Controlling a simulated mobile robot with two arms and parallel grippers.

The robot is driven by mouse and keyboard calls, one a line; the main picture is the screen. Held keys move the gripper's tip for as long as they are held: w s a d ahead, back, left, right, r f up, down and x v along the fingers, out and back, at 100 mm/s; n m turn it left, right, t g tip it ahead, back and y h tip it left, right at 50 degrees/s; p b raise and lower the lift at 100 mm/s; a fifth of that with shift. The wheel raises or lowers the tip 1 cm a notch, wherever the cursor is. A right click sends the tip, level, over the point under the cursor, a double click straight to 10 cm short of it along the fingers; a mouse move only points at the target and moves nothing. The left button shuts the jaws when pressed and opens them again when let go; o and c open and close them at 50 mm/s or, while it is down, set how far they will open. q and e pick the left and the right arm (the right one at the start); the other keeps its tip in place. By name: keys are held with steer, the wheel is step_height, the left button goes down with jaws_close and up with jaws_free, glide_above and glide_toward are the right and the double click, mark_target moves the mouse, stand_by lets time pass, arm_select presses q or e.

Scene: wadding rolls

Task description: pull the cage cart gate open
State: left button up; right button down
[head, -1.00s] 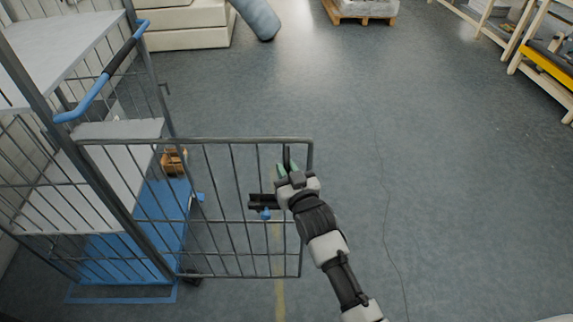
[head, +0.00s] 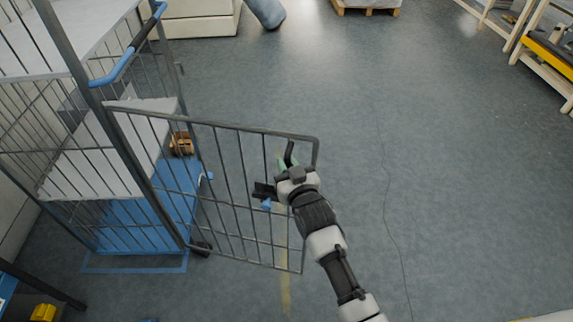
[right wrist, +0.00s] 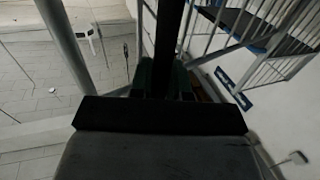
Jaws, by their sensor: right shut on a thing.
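The cage cart (head: 140,225) stands at the left, with grey bars, pale shelves and a blue base. Its gate (head: 225,190) is a grey barred frame, swung out from the cart's front post into the room. My right gripper (head: 287,162) is at the gate's free end, shut on the dark upright handle there. In the right wrist view a dark bar (right wrist: 172,45) runs up from between the green-lined fingers, which are partly hidden by the gripper body. A black latch with a blue knob (head: 265,194) sits on the gate beside the gripper. My left gripper is not seen.
A blue push handle (head: 113,70) juts from the cart's upper part. A small brown box (head: 181,143) shows behind the gate. Wooden shelving (head: 550,60) stands at the far right, a pallet (head: 367,8) at the back. The grey floor right of the gate is clear.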

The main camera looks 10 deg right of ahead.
steer(key=c, duration=1.1)
jaws_free()
steer(key=shift+d, duration=0.1)
steer(key=shift+s, duration=0.15)
steer(key=b+v, duration=0.2)
steer(key=v, duration=0.8)
steer(key=shift+s, duration=0.3)
steer(key=shift+d, duration=0.1)
